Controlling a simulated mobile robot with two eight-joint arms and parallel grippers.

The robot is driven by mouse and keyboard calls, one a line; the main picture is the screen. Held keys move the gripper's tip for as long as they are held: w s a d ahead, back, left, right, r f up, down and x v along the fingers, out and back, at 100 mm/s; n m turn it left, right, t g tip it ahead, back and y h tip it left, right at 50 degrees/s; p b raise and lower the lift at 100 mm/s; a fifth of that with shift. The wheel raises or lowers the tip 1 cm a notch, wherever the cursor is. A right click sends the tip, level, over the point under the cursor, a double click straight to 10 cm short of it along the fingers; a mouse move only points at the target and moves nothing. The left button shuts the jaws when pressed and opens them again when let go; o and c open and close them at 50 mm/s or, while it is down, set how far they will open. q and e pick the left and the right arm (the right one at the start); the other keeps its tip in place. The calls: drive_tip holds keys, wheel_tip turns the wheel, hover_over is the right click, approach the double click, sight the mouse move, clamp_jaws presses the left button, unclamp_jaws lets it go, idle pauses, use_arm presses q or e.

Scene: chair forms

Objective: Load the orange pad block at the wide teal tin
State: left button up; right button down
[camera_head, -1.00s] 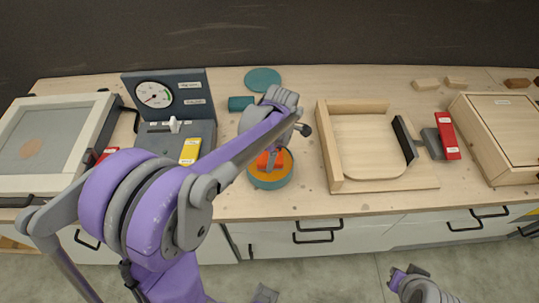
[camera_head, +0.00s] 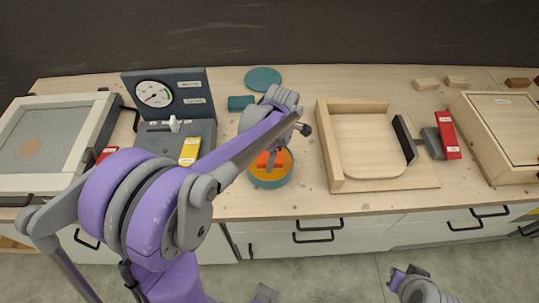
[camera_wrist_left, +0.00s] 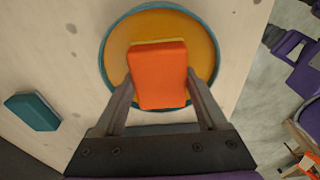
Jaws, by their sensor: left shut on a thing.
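The wide teal tin (camera_head: 270,184) stands on the bench in the head view, with an orange-yellow surface inside its rim (camera_wrist_left: 107,62). The orange pad block (camera_wrist_left: 160,75) is between the two fingers of my left gripper (camera_wrist_left: 160,95), which is shut on it. The block shows over the tin's inner surface in both views. A yellow strip shows along its far edge. I cannot tell whether the block touches the surface below it. My left wrist and fingers partly cover the block and tin in the head view.
A teal disc (camera_head: 263,79) and a small teal block (camera_head: 240,103) lie behind the tin. A gauge unit (camera_head: 168,95) with a yellow-labelled part stands left. A wooden frame fixture (camera_head: 334,150) stands close on the right. The bench's front edge is just before the tin.

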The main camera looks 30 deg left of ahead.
idle(0.3)
